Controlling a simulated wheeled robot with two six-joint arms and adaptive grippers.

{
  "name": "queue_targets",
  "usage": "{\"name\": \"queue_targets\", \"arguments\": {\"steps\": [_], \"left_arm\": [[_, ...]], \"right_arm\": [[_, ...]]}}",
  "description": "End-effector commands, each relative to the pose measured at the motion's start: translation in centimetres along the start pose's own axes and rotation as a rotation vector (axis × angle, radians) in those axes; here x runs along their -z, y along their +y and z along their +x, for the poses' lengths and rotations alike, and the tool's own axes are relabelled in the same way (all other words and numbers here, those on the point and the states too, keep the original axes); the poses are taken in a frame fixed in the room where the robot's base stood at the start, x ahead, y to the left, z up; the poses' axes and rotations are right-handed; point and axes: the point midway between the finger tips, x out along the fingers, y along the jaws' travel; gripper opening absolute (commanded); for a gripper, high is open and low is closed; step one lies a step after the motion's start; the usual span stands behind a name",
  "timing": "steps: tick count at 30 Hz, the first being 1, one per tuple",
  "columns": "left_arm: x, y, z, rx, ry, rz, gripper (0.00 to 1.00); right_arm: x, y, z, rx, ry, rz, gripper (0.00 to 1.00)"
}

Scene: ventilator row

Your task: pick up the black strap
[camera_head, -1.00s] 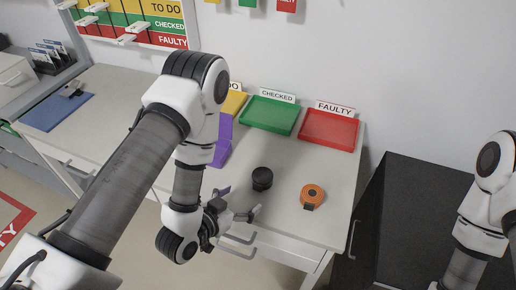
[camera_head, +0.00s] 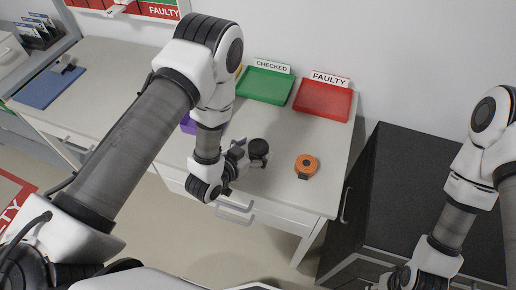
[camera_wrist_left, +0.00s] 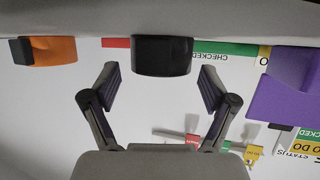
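The black strap (camera_head: 258,147), a short dark roll, stands on the white table. In the left wrist view the strap (camera_wrist_left: 162,56) sits centred just ahead of the gap between the fingers. My left gripper (camera_head: 244,155) is at the strap's near left side, low over the table. In the left wrist view the left gripper (camera_wrist_left: 160,88) is open, its two fingers spread wider than the strap, with nothing held. My right gripper (camera_head: 398,278) shows partly at the bottom right, far from the strap; its fingers are not clear.
An orange roll (camera_head: 306,166) lies right of the strap. A green tray (camera_head: 264,86) labelled CHECKED and a red tray (camera_head: 323,101) labelled FAULTY stand behind. A purple object (camera_wrist_left: 282,92) is near the left gripper. A dark cabinet (camera_head: 425,175) stands right of the table.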

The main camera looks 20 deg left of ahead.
Motion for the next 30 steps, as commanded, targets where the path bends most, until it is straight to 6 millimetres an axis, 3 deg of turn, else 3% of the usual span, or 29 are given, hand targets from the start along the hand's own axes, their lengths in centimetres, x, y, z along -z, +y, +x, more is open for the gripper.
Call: {"name": "queue_targets", "arguments": {"steps": [1, 3, 4, 16, 23, 25, 30], "left_arm": [[0.0, 0.0, 0.0, 0.0, 0.0, 0.0, 0.57], [0.0, 0.0, 0.0, 0.0, 0.0, 0.0, 0.32], [0.0, 0.0, 0.0, 0.0, 0.0, 0.0, 0.26], [0.2, 0.0, -0.1, 0.0, -0.001, 0.0, 0.26], [2.2, 0.0, -0.9, 0.0, 0.001, 0.001, 0.26], [3.2, 0.0, -1.3, 0.0, 0.002, 0.002, 0.26], [2.1, 2.4, -4.1, -0.005, -0.006, 0.004, 0.26]], "right_arm": [[0.0, 0.0, 0.0, 0.0, 0.0, 0.0, 0.4], [0.0, 0.0, 0.0, 0.0, 0.0, 0.0, 0.4], [0.0, 0.0, 0.0, 0.0, 0.0, 0.0, 0.4], [0.0, 0.0, 0.1, 0.0, 0.0, 0.0, 0.4], [0.0, 0.0, 0.7, 0.0, 0.0, 0.0, 0.4], [0.0, 0.0, 1.0, 0.0, 0.0, 0.0, 0.4], [0.0, 0.0, 1.9, 0.0, 0.0, 0.0, 0.4]]}}
